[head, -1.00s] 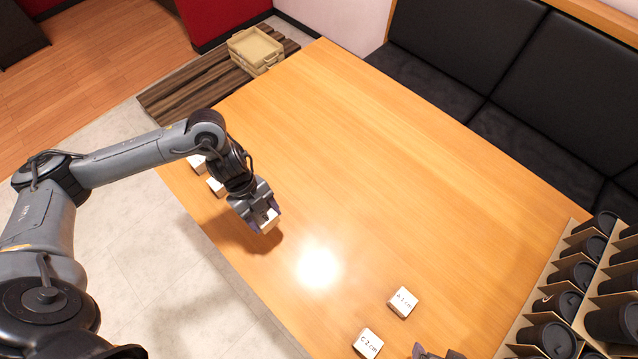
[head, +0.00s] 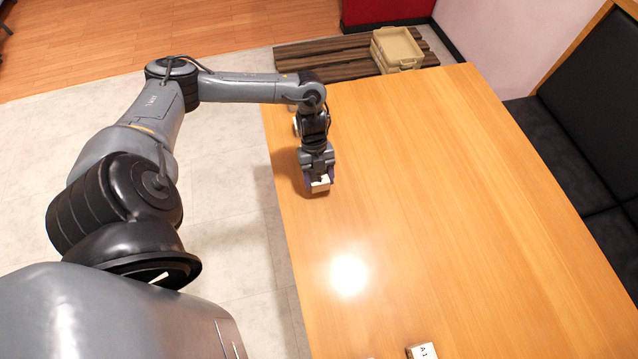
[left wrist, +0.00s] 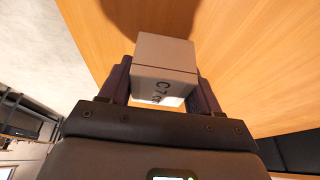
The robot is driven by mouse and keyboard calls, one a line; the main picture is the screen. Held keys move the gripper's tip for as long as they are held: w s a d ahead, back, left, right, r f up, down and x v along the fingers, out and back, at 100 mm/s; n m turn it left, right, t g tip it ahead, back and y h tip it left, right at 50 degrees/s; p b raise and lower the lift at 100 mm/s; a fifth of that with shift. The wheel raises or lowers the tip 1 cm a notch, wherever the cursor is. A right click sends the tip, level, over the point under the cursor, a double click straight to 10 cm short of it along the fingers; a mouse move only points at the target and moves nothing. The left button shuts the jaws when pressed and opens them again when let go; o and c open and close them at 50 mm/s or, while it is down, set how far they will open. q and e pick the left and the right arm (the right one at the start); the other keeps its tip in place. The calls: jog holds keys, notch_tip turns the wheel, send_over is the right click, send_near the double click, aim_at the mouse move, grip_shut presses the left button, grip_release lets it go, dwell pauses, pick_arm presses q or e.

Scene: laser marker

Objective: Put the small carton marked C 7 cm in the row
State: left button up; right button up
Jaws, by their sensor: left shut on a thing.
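My left gripper (head: 318,183) is shut on a small white carton (head: 320,187) near the left edge of the table. In the left wrist view the carton (left wrist: 165,67) sits between the two fingers, with "C 7" and a partly hidden unit printed on its face. A carton marked A 1 (head: 422,351) lies on the table at the bottom edge of the head view, partly cut off. A sliver of another white carton shows just left of it. My right gripper is not in view.
The wooden table (head: 430,180) is clear across its middle and right. A beige crate (head: 397,50) stands on a dark slatted mat beyond the far end. A black bench (head: 565,140) runs along the right side.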

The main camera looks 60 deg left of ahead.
aim_at(319, 184)
pick_arm(q)
jog(key=shift+f+b, duration=0.35)
jog(key=shift+f, duration=1.5)
jog(key=shift+f, duration=0.1)
jog(key=o, duration=1.1)
